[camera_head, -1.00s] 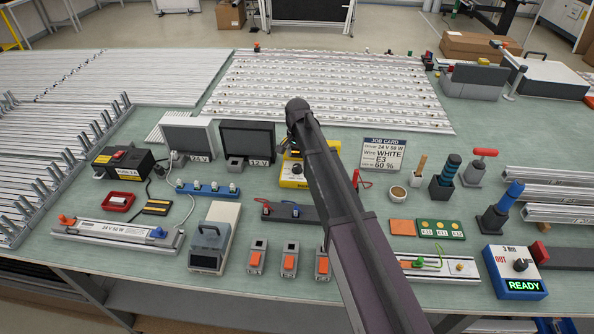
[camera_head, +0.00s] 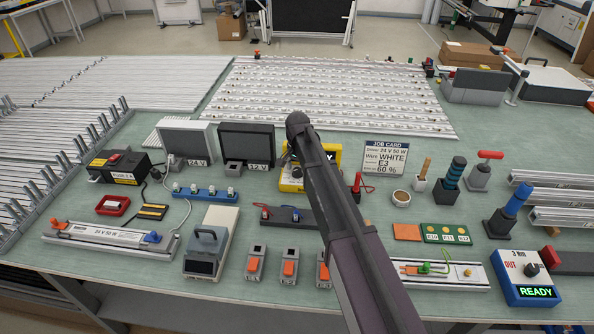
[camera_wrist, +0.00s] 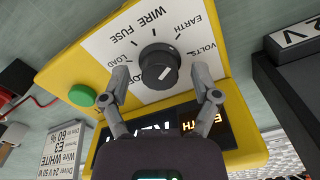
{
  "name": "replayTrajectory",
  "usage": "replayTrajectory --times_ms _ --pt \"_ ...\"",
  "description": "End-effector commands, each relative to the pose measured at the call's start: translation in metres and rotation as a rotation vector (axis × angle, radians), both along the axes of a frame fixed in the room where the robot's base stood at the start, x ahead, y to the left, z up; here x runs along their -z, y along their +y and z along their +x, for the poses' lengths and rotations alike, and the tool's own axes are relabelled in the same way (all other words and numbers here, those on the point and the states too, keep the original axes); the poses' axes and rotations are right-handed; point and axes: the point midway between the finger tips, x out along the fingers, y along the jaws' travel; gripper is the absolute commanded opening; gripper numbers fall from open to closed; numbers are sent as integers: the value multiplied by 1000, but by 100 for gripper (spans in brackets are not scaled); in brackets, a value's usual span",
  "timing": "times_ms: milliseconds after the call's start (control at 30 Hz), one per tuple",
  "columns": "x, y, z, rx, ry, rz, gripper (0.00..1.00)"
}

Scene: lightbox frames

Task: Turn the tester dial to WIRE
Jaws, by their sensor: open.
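The tester is a yellow box with a white dial face (camera_wrist: 112,50). In the head view its yellow case (camera_head: 291,183) is partly hidden behind my arm. In the wrist view its round black dial (camera_wrist: 157,62) has a pale mark on the knob. Around it are labels including WIRE, FUSE, EARTH, VOLTS and LOAD, seen tilted and inverted. I cannot tell for sure which label the dial points at. My gripper (camera_wrist: 161,77) is open, with one finger on each side of the dial. I cannot tell whether the fingers touch it. The head view hides the fingertips.
The wrist view shows a green button (camera_wrist: 82,95) on the tester and a dark display (camera_wrist: 158,132). A job card (camera_head: 386,158) stands to its right, beside a red probe (camera_head: 357,187). A dark 12 V unit (camera_head: 246,143) is close on the left.

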Motion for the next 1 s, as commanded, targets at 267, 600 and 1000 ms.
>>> replayTrajectory --times_ms 267,600,1000 --pt "0 0 0 0 0 0 23" --pt "0 0 0 -10 0 0 0" --pt "0 0 0 -169 0 -1 0"
